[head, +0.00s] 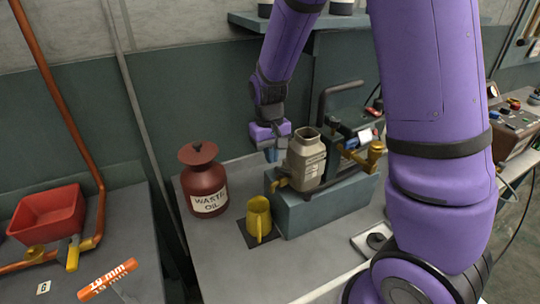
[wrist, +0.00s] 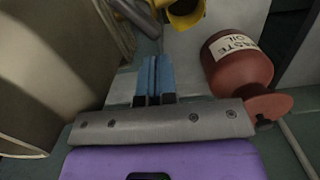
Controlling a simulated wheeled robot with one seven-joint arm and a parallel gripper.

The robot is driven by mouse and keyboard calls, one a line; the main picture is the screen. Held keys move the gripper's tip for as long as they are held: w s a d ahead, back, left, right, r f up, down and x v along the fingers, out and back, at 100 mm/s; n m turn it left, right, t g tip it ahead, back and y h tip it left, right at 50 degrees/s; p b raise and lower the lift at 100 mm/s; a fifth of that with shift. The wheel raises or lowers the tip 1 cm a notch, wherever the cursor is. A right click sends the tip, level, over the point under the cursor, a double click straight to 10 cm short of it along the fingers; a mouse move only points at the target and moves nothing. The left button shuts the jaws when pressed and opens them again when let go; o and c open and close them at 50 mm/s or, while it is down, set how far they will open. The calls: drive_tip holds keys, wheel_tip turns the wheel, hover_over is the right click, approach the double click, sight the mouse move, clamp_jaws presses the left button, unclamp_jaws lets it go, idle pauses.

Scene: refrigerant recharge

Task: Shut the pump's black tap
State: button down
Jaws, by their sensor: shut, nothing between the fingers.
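The pump (head: 307,160) has a grey-beige body and stands on a teal block (head: 330,208). A small brass outlet (head: 276,185) sticks out at its lower left, above the yellow jug. A dark piece by this outlet may be the black tap, but it is too small to tell its position. My gripper (head: 271,156) points down just left of the pump, above the outlet, apart from it as far as I can see. Its blue fingers (wrist: 153,80) are together and empty in the wrist view.
A yellow jug (head: 258,218) stands on a dark mat in front of the pump. A red-brown waste oil can (head: 204,182) stands to the left; it also shows in the wrist view (wrist: 238,65). A red bin (head: 47,212) sits on the left bench.

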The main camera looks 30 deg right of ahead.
drive_tip(key=shift+s+d+f+m, duration=0.2)
drive_tip(key=shift+d+m, duration=0.25)
drive_tip(key=shift+m, duration=0.15)
drive_tip(key=shift+s+d+f+m, duration=0.1)
drive_tip(key=shift+s+d+m, duration=0.05)
drive_tip(key=shift+d+m, duration=0.4)
drive_tip(key=shift+a, duration=0.15)
drive_tip(key=c, duration=1.1)
unclamp_jaws()
drive_tip(key=shift+w+a+r, duration=0.1)
drive_tip(key=shift+r, duration=2.25)
drive_tip(key=shift+w+r, duration=0.1)
drive_tip(key=shift+r, duration=2.2)
